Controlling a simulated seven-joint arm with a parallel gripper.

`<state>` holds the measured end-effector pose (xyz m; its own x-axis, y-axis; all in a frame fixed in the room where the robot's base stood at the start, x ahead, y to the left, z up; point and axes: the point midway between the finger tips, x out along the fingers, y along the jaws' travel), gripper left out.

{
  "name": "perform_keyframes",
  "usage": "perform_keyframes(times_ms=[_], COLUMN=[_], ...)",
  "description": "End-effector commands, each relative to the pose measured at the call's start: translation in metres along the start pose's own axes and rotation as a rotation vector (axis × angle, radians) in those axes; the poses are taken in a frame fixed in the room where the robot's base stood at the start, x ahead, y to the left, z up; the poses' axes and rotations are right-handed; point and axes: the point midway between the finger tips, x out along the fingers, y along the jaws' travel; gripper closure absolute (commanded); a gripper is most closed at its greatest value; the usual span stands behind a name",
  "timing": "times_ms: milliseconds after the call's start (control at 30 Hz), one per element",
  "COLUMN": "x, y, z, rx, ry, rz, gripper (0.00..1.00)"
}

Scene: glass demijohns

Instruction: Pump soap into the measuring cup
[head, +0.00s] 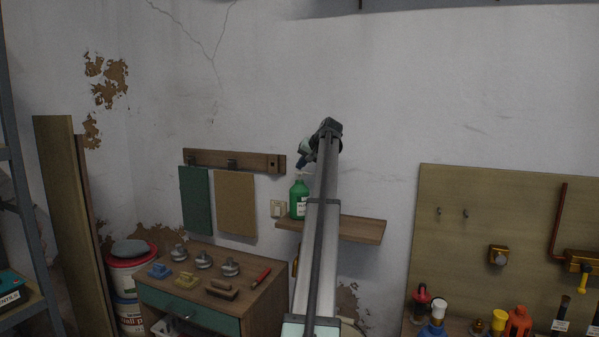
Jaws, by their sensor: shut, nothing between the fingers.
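A green soap bottle (298,199) with a pale label stands upright on the left part of a wooden wall shelf (362,228). My arm passes in front of the shelf and hides part of it just right of the bottle. My gripper (302,164) is at the far end of the arm, above the bottle top, pointing down and left. It is small and dark in the view; it is shut and empty. Whether it touches the pump head, I cannot tell. I see no measuring cup; the arm covers part of the shelf.
A wooden rail (234,161) with green and brown cloths hangs left of the shelf. A cabinet (190,312) below bears several knobs, brushes and a red-handled tool. A pegboard (505,230) and several bottles stand at the right. The shelf's right end looks bare.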

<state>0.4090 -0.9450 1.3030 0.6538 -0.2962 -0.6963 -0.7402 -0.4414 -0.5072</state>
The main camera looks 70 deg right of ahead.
Motion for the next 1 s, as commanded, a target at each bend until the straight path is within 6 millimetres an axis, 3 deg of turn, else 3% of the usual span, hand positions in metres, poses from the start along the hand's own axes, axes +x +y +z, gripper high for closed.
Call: perform_keyframes(times_ms=[1000], x=[0.0074], y=[0.0054], z=[0.0059], rx=[0.000], ry=[-0.002], rz=[0.001], gripper=[1.00])
